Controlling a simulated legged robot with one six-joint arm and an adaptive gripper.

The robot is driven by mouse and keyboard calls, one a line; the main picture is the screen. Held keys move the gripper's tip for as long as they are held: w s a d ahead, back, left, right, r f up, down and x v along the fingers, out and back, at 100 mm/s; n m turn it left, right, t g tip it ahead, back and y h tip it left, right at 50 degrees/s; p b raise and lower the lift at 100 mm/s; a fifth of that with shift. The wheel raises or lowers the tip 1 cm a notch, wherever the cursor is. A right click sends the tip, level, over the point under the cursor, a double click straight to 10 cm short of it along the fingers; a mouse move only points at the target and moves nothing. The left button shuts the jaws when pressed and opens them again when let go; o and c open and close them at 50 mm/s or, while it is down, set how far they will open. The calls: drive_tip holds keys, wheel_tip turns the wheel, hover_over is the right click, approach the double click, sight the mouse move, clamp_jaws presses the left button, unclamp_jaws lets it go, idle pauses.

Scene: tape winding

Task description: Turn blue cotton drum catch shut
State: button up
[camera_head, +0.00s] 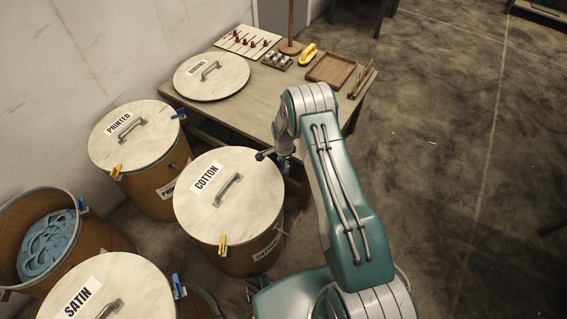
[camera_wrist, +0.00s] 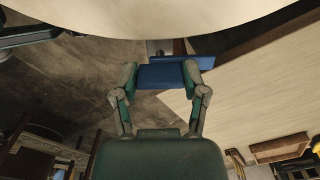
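The cotton drum has a pale round lid (camera_head: 240,205) labelled COTTON, with a metal handle, and stands in the middle of the head view. A yellow catch (camera_head: 222,245) is on its near edge. In the wrist view, the blue catch (camera_wrist: 162,76) sits just below the edge of a pale lid (camera_wrist: 150,14). My gripper (camera_wrist: 161,78) has one finger on each side of the blue catch and looks closed on it. In the head view, my gripper (camera_head: 267,155) is at the lid's far right edge, and the blue catch is hidden there.
Other drums stand left: printed (camera_head: 135,140), satin (camera_head: 105,290), and an open one with blue cloth (camera_head: 47,244). The wooden table (camera_head: 255,108) behind carries a loose lid (camera_head: 211,76), a tray (camera_head: 331,69) and small tools.

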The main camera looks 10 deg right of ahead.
drive_tip(key=shift+n, duration=0.3)
drive_tip(key=n, duration=0.3)
drive_tip(key=shift+n, duration=0.3)
drive_tip(key=n, duration=0.4)
drive_tip(key=shift+n, duration=0.3)
drive_tip(key=n, duration=0.4)
drive_tip(key=shift+d, duration=0.1)
drive_tip(key=shift+n, duration=2.5)
drive_tip(key=o, duration=1.2)
drive_tip(key=shift+c, duration=0.2)
